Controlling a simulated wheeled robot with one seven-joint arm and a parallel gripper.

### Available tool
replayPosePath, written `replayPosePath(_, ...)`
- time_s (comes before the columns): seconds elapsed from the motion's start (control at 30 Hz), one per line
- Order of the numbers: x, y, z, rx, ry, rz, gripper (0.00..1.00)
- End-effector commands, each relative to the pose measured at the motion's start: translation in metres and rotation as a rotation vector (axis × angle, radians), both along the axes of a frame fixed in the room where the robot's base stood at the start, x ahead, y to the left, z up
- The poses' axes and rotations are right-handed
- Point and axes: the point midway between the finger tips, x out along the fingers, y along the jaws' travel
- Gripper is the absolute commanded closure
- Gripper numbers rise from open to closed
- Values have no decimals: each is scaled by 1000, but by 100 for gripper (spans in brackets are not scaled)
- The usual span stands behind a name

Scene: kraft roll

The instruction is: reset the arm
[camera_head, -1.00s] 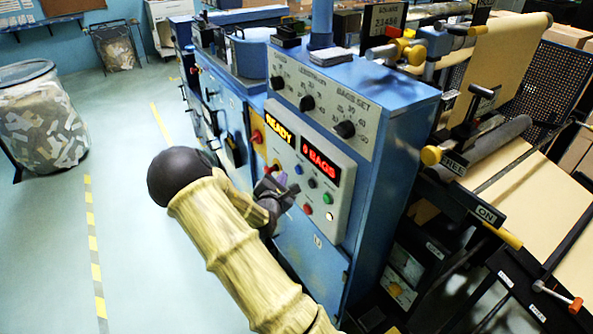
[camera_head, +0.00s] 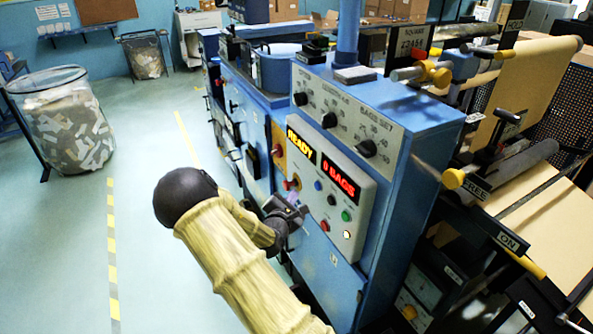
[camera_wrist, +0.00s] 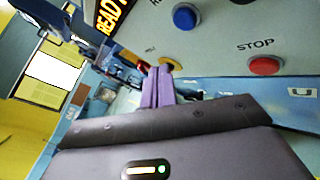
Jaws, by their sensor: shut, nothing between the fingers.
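My gripper (camera_head: 295,203) is in front of the blue machine's control panel, by the lower left edge of the white button box. It is shut and empty. In the wrist view its purple fingers (camera_wrist: 157,86) are together, close to the panel, with a red STOP button (camera_wrist: 265,66) and a blue button (camera_wrist: 186,17) to their right. Whether the fingertips touch anything cannot be told. My arm reaches in from the bottom of the head view.
The blue machine (camera_head: 400,190) has dials on top and displays reading READY and 0 BAGS (camera_head: 340,180). Kraft paper (camera_head: 530,88) runs through rollers at right, beside levers marked FREE and ON. A clear waste bin (camera_head: 65,120) stands at left. The floor between is open.

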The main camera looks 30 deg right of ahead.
Motion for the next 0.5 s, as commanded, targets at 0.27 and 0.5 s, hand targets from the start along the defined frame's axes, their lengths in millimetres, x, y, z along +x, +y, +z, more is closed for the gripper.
replayPosePath(0.27,-2,1,-2,60,-10,-9,100)
replayPosePath(0.5,-22,18,-16,518,-77,-98,100)
